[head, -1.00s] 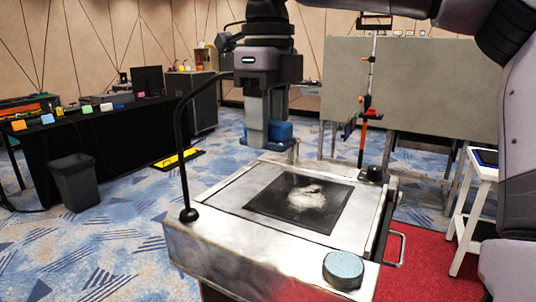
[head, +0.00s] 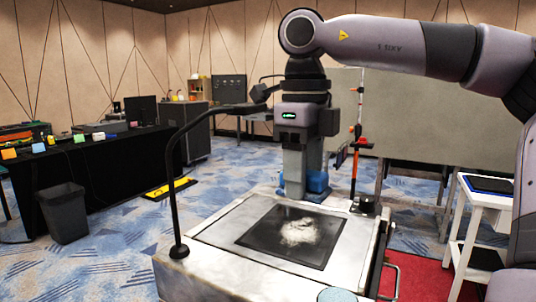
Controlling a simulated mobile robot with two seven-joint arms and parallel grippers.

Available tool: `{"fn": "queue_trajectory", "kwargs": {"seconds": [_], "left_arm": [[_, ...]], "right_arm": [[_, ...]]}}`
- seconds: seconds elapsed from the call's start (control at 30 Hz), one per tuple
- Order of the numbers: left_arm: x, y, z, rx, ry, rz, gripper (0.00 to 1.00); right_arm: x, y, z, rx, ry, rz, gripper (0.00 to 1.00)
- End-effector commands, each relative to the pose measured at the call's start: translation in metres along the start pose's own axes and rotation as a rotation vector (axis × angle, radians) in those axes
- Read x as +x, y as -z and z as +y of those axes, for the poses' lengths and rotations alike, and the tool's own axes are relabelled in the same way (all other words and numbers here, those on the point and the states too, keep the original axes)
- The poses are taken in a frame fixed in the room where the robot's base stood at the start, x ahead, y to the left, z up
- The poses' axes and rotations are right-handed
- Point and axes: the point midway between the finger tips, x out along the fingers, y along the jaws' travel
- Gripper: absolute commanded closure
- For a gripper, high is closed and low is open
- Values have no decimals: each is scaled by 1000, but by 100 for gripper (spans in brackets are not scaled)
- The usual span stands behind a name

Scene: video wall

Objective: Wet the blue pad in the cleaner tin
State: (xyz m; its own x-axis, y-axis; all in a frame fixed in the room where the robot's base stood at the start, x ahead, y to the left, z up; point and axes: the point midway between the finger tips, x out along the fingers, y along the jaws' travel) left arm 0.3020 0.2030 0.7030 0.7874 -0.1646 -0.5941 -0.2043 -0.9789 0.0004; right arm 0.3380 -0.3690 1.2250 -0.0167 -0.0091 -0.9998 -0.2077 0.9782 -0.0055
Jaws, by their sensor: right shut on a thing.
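My right gripper (head: 294,196) points straight down at the far edge of the metal-topped cart. It is shut on the blue pad (head: 318,183), which shows mostly to the right of and behind the fingers. The fingers hide part of the pad, and I cannot tell whether it touches anything below. A round tin (head: 337,296) with a pale blue-grey top stands at the cart's near edge, cut off by the bottom of the picture. It looks like the cleaner tin. My left gripper is not in view.
The cart top (head: 225,235) carries a dark square panel (head: 265,232) with a whitish smear. A black bent stalk (head: 172,190) rises at its left. A black knob (head: 367,206) sits at the far right corner. A white side table (head: 488,190) stands right.

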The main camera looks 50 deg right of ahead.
Motion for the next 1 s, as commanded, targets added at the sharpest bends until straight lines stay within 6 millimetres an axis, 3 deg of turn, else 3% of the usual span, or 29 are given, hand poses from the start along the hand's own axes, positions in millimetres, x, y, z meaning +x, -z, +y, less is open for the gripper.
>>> {"fn": "queue_trajectory", "kwargs": {"seconds": [0.03,0.2,0.4,0.73,1.0], "left_arm": [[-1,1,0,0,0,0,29],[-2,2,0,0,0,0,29],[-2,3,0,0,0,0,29],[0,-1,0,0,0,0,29],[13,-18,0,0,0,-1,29]], "right_arm": [[9,14,-2,1,-8,-2,72],[42,47,0,-7,-13,-1,72],[72,67,12,-48,-11,-11,72],[90,74,20,-74,-5,-20,72],[113,73,20,-74,-6,-20,72]]}}
